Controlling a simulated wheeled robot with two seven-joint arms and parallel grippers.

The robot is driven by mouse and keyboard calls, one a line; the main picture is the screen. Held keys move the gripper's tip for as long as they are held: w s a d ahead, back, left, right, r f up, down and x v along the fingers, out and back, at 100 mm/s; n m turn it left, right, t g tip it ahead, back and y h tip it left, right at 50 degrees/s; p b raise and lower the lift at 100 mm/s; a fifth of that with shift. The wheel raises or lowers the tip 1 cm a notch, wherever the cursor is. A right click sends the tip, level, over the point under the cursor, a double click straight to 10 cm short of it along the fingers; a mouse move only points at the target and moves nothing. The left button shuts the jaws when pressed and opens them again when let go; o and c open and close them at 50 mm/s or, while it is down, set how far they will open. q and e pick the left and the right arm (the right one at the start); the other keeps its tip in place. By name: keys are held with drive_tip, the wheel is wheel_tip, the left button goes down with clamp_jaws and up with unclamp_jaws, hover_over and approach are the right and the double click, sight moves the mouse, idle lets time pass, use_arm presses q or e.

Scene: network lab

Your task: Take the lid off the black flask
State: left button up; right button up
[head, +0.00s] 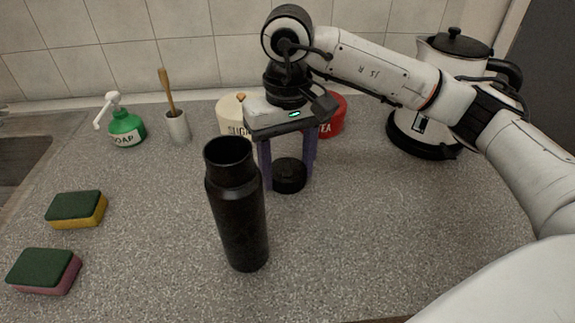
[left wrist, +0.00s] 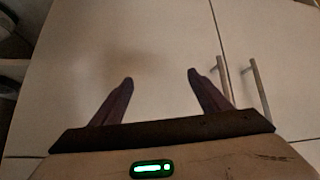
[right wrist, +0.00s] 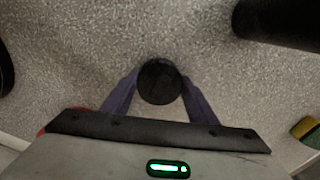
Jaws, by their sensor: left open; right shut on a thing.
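The black flask (head: 239,215) stands upright on the counter with its mouth open and no lid on it. Part of it also shows at the upper right of the right wrist view (right wrist: 280,20). The round black lid (head: 289,176) is apart from the flask, behind it and to its right, at or just above the counter. My right gripper (head: 288,172) points down and is shut on the lid, with a purple finger on either side of it; the lid also shows between the fingers in the right wrist view (right wrist: 160,82). My left gripper (left wrist: 160,78) is open and empty, facing cupboard doors.
A sugar canister (head: 233,117) and a red tea canister (head: 332,115) stand behind my right gripper. A kettle (head: 440,90) is at right. A soap bottle (head: 125,128), a brush holder (head: 177,128) and two sponges (head: 76,210) are at left. The front right counter is clear.

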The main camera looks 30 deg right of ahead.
drive_tip(key=shift+f+b, duration=0.2)
drive_tip(key=shift+b, duration=0.1)
drive_tip(key=o, duration=1.2)
drive_tip(key=shift+r, duration=0.1)
